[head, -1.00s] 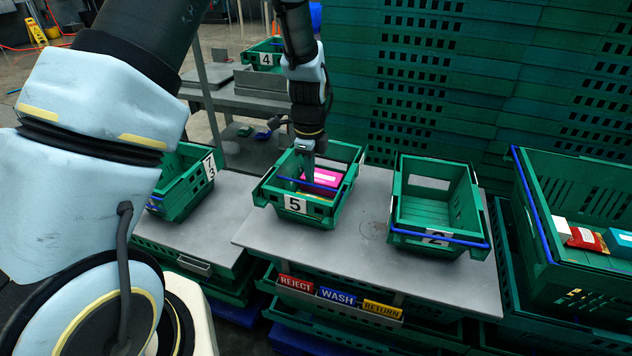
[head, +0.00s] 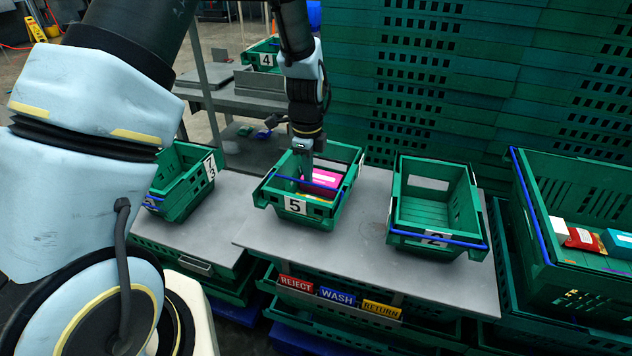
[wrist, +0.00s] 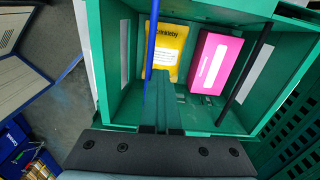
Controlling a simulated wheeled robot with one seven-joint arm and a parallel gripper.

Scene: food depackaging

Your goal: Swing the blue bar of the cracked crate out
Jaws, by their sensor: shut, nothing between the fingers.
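The green crate labelled 5 (head: 294,205) stands on the grey table. A thin blue bar (head: 321,186) runs across its opening, and the bar also shows in the wrist view (wrist: 152,45). My gripper (head: 306,175) points down into this crate, shut and empty. In the wrist view the fingertips (wrist: 164,76) are close beside the blue bar; I cannot tell if they touch it. A pink box (wrist: 216,62) and a yellow packet (wrist: 172,52) lie inside. I cannot make out a crack on any crate.
An empty crate labelled 2 (head: 436,238) stands to the right, its blue bar along the front. Crate 3 (head: 183,190) is at left. A larger crate (head: 590,262) with boxes is at far right. A dark bar (wrist: 247,72) spans the right side of crate 5.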

